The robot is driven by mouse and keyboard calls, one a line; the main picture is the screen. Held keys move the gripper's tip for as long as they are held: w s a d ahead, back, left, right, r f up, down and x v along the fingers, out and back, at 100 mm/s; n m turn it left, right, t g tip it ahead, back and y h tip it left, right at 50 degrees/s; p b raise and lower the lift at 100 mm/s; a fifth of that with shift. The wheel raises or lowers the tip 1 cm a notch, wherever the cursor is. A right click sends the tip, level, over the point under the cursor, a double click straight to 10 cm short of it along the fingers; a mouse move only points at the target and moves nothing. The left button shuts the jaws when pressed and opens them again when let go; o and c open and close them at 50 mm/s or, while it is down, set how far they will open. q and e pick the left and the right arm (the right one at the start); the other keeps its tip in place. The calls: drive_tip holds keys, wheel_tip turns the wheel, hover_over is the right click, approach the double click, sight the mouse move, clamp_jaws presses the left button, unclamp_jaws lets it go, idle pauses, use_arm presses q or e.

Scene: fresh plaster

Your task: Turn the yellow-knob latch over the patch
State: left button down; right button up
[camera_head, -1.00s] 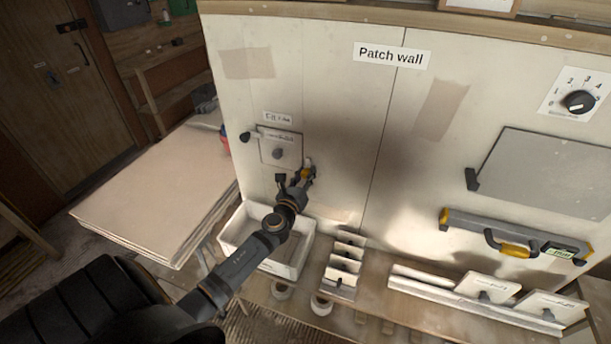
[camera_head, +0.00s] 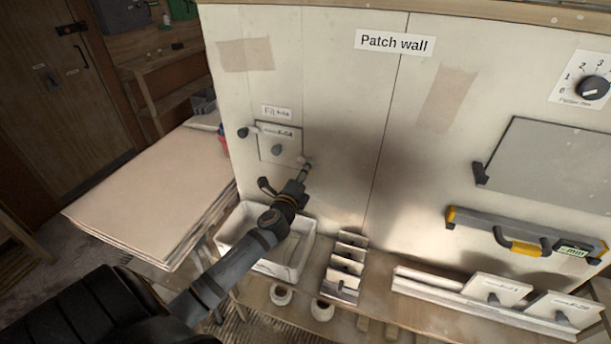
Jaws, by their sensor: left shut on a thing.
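The patch (camera_head: 290,146) is a square pale plate with a dark grey knob (camera_head: 277,150), set in the wall. At its upper left is a latch with a black knob (camera_head: 244,133), its pale arm reaching to the plate's edge. At the plate's lower right is the other latch, whose small pale arm (camera_head: 301,161) shows beside my fingertips and points left toward the plate. My left gripper (camera_head: 306,171) is seen nearly edge-on at this latch, shut on its knob. The fingers hide the knob, so its yellow colour does not show. My right gripper is out of view.
A white tray (camera_head: 225,240) stands below the patch, under my left arm. A rack (camera_head: 345,262) and a rail with small plates (camera_head: 430,284) lie on the shelf to its right. A yellow-handled level (camera_head: 480,222) hangs on the wall. A board table (camera_head: 150,190) stands at left.

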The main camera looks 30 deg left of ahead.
use_arm(q)
drive_tip(key=n+b, duration=0.2)
drive_tip(key=n, duration=0.2)
drive_tip(key=shift+f, duration=0.15)
drive_tip(key=shift+n+b, duration=0.6)
drive_tip(key=shift+n, duration=0.8)
drive_tip(key=c, duration=1)
unclamp_jaws()
drive_tip(key=v, duration=1.2)
drive_tip(key=shift+s+a, duration=0.1)
